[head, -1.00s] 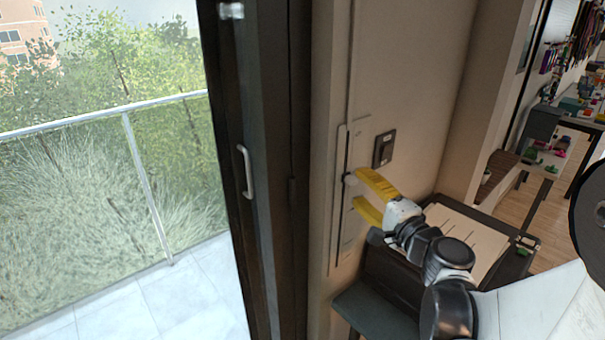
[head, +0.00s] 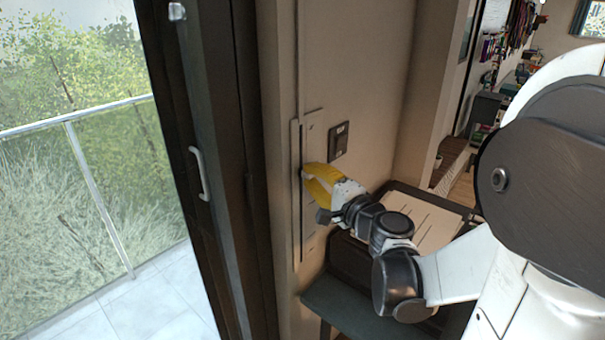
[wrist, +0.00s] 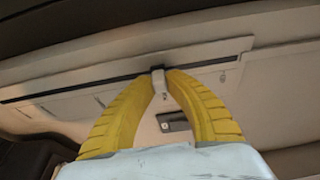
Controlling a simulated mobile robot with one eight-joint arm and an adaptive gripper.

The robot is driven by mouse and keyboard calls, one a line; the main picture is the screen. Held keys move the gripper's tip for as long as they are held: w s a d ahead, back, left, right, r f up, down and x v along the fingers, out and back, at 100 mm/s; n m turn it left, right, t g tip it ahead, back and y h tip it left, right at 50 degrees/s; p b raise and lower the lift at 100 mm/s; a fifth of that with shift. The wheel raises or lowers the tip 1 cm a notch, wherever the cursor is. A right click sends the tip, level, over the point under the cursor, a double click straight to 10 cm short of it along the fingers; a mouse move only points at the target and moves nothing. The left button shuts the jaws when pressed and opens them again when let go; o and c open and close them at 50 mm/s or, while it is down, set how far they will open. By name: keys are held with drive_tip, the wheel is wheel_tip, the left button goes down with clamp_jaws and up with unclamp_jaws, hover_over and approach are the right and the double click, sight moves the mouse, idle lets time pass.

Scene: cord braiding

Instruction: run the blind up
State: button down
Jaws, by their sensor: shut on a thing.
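A pale upright plate (head: 297,240) with a dark vertical slot is fixed to the wall beside the dark door frame. A small pale slider knob (wrist: 160,86) sits in the slot (wrist: 80,89), as the wrist view shows. My gripper (head: 306,174) has its yellow fingers shut on the knob, one on each side; the wrist view shows the fingertips (wrist: 162,78) around it. In the head view the fingers hide the knob. The slot runs on above and below the fingers. The blind itself does not show.
A dark wall switch (head: 339,141) is just right of the plate. A door handle (head: 199,173) is on the dark frame to the left, with a balcony railing (head: 75,119) beyond. Below are a dark seat (head: 350,302) and a box-like stand with a pale top (head: 425,217).

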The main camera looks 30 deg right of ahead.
sight(304, 131)
wheel_tip(304, 131, up, 10)
drive_tip(key=p, duration=0.8)
drive_tip(key=shift+r+p, duration=0.1)
drive_tip(key=shift+p, duration=0.3)
drive_tip(key=c, duration=1)
unclamp_jaws()
